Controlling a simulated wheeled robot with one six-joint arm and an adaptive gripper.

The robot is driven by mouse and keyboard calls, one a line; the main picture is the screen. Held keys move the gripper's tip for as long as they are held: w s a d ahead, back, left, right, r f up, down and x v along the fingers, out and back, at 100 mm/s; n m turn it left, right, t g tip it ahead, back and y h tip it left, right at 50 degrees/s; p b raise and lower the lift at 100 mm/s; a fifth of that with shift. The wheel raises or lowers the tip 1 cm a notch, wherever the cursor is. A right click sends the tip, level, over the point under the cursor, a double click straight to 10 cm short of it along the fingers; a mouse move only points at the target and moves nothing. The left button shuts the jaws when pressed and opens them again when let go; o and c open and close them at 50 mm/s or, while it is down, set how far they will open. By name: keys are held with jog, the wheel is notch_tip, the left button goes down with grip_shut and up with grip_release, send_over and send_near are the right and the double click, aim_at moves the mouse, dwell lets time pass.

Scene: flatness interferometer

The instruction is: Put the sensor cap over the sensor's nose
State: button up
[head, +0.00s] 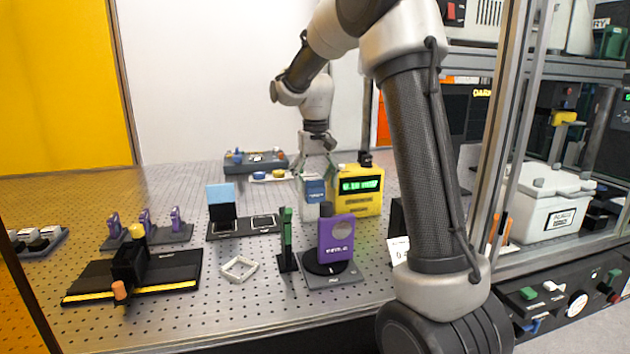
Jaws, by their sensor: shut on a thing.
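My gripper (316,172) points down over the back middle of the perforated table. It is shut on a small blue piece (315,190) with a faint label, which may be the sensor cap. A pale shape shows just below the blue piece; I cannot tell whether they touch. In front stands an upright purple block (337,238) on a round black disc (327,263) with a grey base. A short dark stub (326,209) shows at its upper left. I cannot tell which part is the sensor's nose.
A yellow box with a green display (361,190) stands close right of my gripper. Bare table lies between.

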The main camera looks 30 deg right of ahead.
jog(key=shift+o, duration=1.1)
jog(key=shift+s+f, duration=0.2)
jog(key=shift+f, duration=0.6)
jog(key=o, duration=1)
jog(key=shift+r, duration=0.1)
jog(key=shift+w, duration=0.1)
jog(key=shift+r, duration=3.6)
